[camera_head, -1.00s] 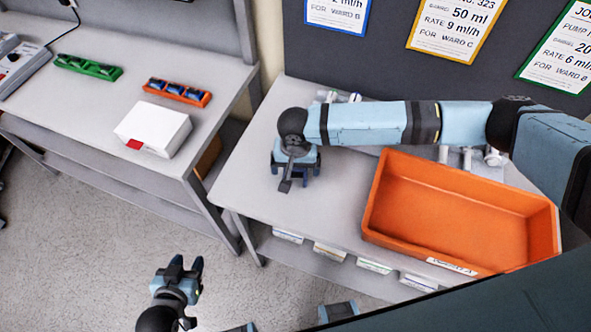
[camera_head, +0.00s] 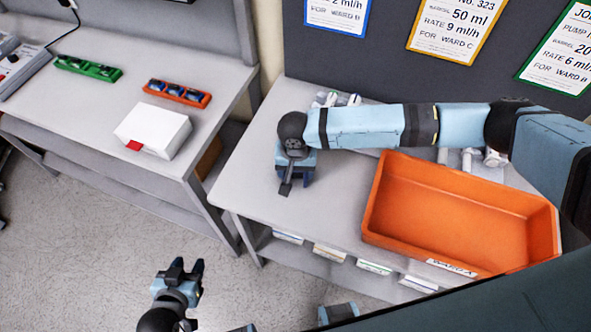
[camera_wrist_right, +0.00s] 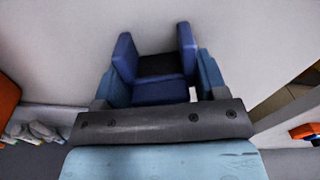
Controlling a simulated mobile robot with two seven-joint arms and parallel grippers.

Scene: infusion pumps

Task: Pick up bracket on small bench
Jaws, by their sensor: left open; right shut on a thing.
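A dark blue, U-shaped piece that I take to be the bracket (camera_wrist_right: 160,92) sits between the fingers of my right gripper (camera_wrist_right: 158,78) in the right wrist view, with a black surface inside it. In the head view, my right gripper (camera_head: 297,172) points down over the left part of the small bench (camera_head: 262,190). It is shut on the bracket, which is mostly hidden there by the wrist. I cannot tell whether the bracket still touches the bench top. My left gripper (camera_head: 182,272) is open and empty, above the floor in front of the benches.
An orange bin (camera_head: 455,210) fills the right front of the small bench. White and grey parts (camera_head: 468,158) lie behind it. The left bench (camera_head: 75,105) holds a white box (camera_head: 153,130), a green tray (camera_head: 88,68) and an orange tray (camera_head: 177,93). A floor gap separates the benches.

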